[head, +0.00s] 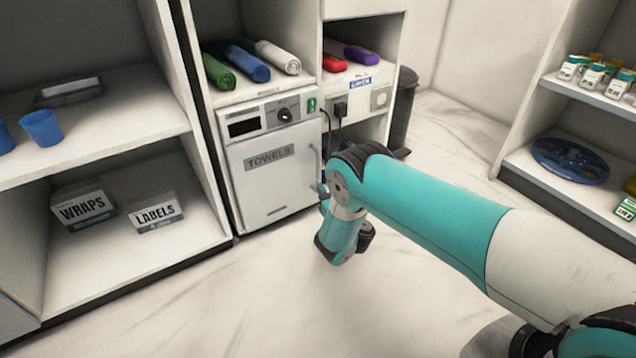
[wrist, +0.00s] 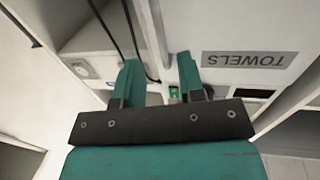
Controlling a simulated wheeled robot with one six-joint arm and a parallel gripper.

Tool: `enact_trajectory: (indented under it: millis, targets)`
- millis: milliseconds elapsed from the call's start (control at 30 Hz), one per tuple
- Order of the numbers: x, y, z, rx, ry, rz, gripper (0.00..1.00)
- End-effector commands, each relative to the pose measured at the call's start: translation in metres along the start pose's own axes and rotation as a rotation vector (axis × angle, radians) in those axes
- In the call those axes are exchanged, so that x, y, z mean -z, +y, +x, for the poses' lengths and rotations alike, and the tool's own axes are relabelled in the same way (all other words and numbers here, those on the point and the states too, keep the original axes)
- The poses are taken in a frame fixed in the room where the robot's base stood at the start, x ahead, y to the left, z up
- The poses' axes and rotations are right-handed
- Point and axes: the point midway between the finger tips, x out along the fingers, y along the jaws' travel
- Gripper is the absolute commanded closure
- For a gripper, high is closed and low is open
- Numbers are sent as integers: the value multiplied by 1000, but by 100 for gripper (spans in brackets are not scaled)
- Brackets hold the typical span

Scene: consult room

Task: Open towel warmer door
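The towel warmer (head: 228,150) is a white box cabinet with a dark display and knob on top. Its door (head: 252,195), labelled TOWELS, looks closed; the label also shows upside down in the wrist view (wrist: 250,59). A light upright bar handle (head: 316,162) is at the door's right edge. My gripper (head: 321,188) is low beside that handle, partly hidden by my arm. In the wrist view my gripper (wrist: 158,68) has its two teal fingers apart, with the handle bar (wrist: 155,35) showing between them. I cannot tell whether they touch it.
Rolled towels (head: 248,62) lie on the shelf above the warmer. A plug and socket (head: 340,107) with a hanging cable are just right of it. A dark bin (head: 403,105) stands farther right. The floor (head: 250,300) before the door is clear apart from my arm.

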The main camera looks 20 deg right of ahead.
Motion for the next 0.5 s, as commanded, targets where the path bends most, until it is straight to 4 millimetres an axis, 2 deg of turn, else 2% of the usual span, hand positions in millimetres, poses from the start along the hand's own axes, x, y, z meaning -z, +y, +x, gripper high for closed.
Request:
enact_trajectory:
  millis: [500]
  targets:
    - [-2,3,43,-10,0,5,64]
